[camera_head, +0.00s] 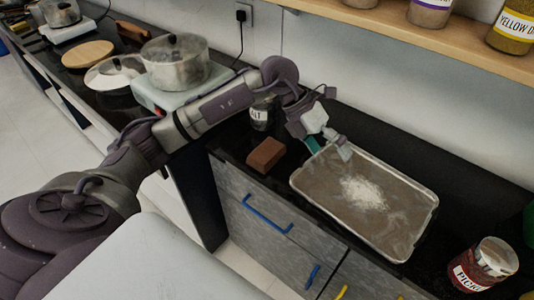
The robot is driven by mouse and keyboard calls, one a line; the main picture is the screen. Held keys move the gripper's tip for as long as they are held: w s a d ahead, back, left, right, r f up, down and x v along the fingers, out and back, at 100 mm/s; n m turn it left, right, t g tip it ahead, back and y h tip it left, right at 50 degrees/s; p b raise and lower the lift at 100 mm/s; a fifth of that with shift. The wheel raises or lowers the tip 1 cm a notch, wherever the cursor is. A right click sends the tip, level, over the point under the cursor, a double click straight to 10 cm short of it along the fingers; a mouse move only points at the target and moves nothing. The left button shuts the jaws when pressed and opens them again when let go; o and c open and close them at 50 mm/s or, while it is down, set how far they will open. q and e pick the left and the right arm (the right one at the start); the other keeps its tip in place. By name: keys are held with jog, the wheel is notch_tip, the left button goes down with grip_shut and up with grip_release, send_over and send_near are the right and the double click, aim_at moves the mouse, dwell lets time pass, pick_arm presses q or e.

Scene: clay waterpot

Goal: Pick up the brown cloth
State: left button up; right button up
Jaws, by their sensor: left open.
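A small brown folded block (266,155), which I take for the brown cloth, lies on the black counter near its front edge. My left gripper (329,149) is open. It is to the right of the brown block, over the far left corner of a metal tray (416,243). I see nothing held between its fingers. Whether its fingertips touch the tray I cannot tell. My right gripper is not in view.
White powder (362,193) lies in the tray. A salt jar (262,113) stands behind the brown block, and a pickle jar (484,264) at the lower right. A steel pot (176,62) sits beyond my left arm. A shelf (420,28) with jars hangs above.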

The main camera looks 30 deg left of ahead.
pick_arm(q)
jog(key=w+a+y, duration=0.1)
jog(key=a+y, duration=0.3)
jog(key=a, duration=0.4)
jog(key=r+n+g+y, duration=0.1)
jog(key=r+n+y, duration=0.1)
jog(key=y, duration=0.2)
send_over(267, 150)
jog(key=f, duration=0.7)
jog(key=shift+s+a+p, duration=0.2)
jog(key=shift+s+p, duration=0.1)
jog(key=shift+p, duration=0.05)
jog(key=shift+w+d+f+p, duration=0.15)
jog(key=shift+f+p, duration=0.15)
jog(key=shift+f, duration=1.35)
jog(key=shift+w+f+p, duration=0.1)
jog(key=shift+f+p, duration=0.2)
jog(key=shift+f, duration=1.35)
jog(key=c, duration=1.2)
jog(key=shift+r, duration=0.1)
